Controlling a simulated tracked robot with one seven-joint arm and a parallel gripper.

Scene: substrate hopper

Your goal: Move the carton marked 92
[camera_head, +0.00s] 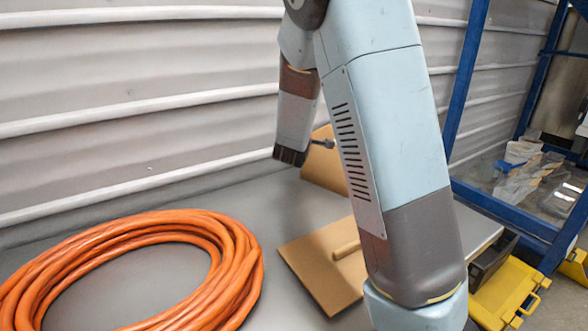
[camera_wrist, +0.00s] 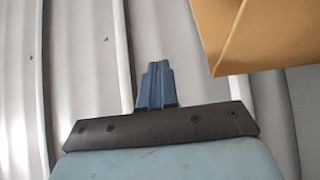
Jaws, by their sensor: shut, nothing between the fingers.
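A plain brown carton (camera_head: 322,170) stands on the grey table near the wall, partly hidden behind my arm in the head view. A brown box-like corner also shows at the upper right of the wrist view (camera_wrist: 265,35). No number is readable on it, so I cannot tell whether it is marked 92. My gripper (camera_wrist: 155,85) shows in the wrist view with its blue fingers together and empty, left of the brown corner and apart from it in the picture. In the head view, the dark end of my arm hangs just left of the carton; the fingers are not clear there.
A coiled orange hose (camera_head: 235,265) fills the table's left front. A flat brown board (camera_head: 310,275) with a wooden bar-like piece (camera_head: 346,250) lies in front of the carton. A ribbed wall (camera_head: 130,100) stands behind. Yellow cases (camera_head: 505,295) and a blue rack (camera_head: 500,205) are at right.

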